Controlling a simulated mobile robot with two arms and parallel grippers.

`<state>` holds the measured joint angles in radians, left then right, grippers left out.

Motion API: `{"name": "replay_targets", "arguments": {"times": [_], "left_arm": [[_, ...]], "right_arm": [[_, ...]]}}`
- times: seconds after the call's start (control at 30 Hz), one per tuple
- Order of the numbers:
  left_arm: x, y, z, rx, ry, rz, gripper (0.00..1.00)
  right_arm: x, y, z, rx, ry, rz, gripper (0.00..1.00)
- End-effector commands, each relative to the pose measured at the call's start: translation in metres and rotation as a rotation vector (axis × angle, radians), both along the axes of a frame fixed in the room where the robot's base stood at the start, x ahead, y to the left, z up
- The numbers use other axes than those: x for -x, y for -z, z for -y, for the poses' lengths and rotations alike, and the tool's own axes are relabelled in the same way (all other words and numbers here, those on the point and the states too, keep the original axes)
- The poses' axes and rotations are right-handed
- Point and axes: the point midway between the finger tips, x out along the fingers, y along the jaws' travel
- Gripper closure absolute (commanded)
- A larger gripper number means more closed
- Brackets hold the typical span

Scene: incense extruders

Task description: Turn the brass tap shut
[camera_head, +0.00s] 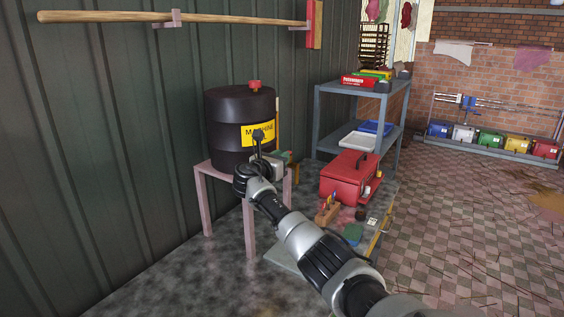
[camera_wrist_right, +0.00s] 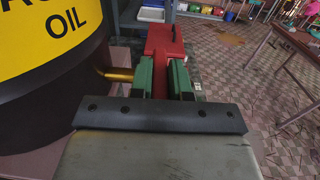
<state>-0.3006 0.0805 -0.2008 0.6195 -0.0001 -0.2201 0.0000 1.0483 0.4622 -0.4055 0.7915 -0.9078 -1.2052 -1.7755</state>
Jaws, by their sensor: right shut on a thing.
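A dark drum (camera_head: 226,130) with a yellow label stands on a pink stand (camera_head: 203,200) by the wall. Its label reads OIL in the right wrist view (camera_wrist_right: 62,27). The brass tap (camera_wrist_right: 118,75) comes out of the drum's side towards my right gripper (camera_wrist_right: 163,75). The green fingers of this gripper are shut on the tap, with a narrow red part between them, seemingly its handle. In the head view my right gripper (camera_head: 284,157) is beside the drum, and my own wrist hides most of the tap. My left gripper is not in view.
A red toolbox (camera_head: 343,180) stands on a low surface right of the drum, with small items in front. A grey shelf (camera_head: 316,115) is behind it. A long-handled tool (camera_head: 220,19) hangs on the wall. The tiled floor at right is mostly open.

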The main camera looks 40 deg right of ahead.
Motion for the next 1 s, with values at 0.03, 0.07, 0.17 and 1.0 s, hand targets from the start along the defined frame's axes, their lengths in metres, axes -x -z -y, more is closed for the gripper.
{"name": "replay_targets", "arguments": {"times": [0.03,0.07,0.17,1.0], "left_arm": [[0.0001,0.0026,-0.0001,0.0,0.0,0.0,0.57],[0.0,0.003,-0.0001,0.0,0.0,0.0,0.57],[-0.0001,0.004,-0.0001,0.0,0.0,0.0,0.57],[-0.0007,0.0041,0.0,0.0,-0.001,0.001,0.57]], "right_arm": [[-0.0011,0.0014,-0.0009,-0.001,0.012,0.0,1.0],[-0.0013,0.0012,-0.0008,-0.002,0.018,-0.001,1.0],[-0.0015,0.0008,-0.0006,-0.002,0.035,0.0,1.0],[-0.0015,0.0005,-0.0002,-0.002,0.043,-0.001,0.57]]}}
